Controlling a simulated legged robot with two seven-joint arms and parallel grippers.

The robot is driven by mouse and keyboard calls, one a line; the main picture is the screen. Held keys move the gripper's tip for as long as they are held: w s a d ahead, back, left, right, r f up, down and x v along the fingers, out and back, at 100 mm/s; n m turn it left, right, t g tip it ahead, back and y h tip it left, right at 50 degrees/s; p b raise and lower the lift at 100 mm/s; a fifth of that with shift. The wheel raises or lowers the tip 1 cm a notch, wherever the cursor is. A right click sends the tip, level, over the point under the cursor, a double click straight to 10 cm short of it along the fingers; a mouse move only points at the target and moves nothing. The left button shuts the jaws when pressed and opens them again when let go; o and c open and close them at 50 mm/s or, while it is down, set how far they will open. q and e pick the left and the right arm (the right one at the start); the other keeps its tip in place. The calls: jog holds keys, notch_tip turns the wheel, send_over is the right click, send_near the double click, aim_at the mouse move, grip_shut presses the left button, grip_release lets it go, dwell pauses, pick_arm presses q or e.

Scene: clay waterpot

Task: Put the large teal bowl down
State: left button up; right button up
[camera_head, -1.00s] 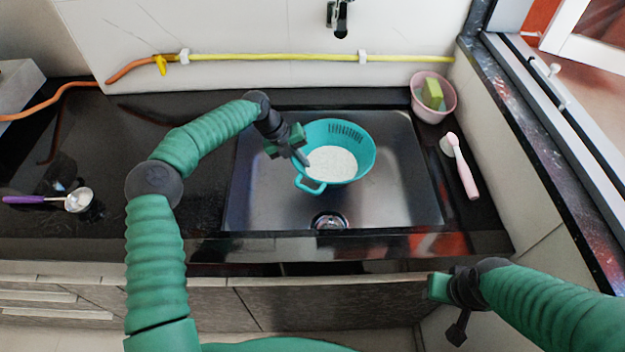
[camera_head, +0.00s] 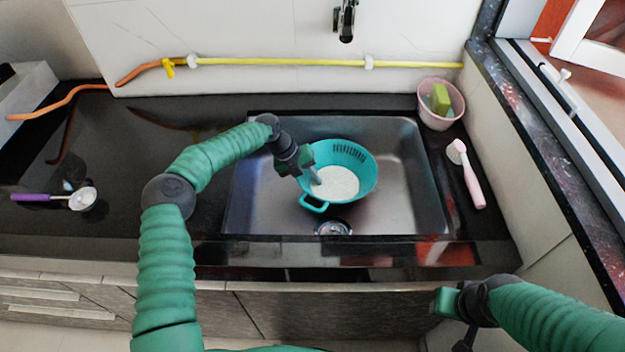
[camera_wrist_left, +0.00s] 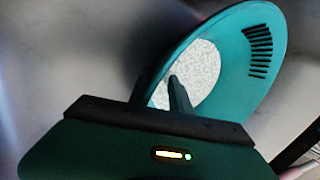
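The large teal bowl (camera_head: 357,155) is in the sink (camera_head: 405,190), with slots in its far wall, a loop handle at its near left and white grainy contents (camera_head: 338,182). It is tilted or level on the sink floor; I cannot tell whether its base touches. My left gripper (camera_head: 312,174) is at the bowl's left rim. In the left wrist view, its fingers (camera_wrist_left: 157,88) straddle the bowl's wall (camera_wrist_left: 232,72), one outside and one inside over the contents, with a visible gap between them.
A pink bucket (camera_head: 430,119) with a green sponge (camera_head: 440,98) stands behind the sink's right corner. A pink brush (camera_head: 472,184) lies right of the sink. A purple-handled scoop (camera_head: 38,197) lies at the far left. The tap (camera_head: 345,22) hangs above. The sink's right floor is clear.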

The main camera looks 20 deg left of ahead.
pick_arm(q)
jog(key=p+v, duration=0.2)
jog(key=v, duration=1)
jog(key=shift+a+f, duration=0.1)
jog(key=shift+a, duration=0.1)
jog(key=shift+p, duration=0.35)
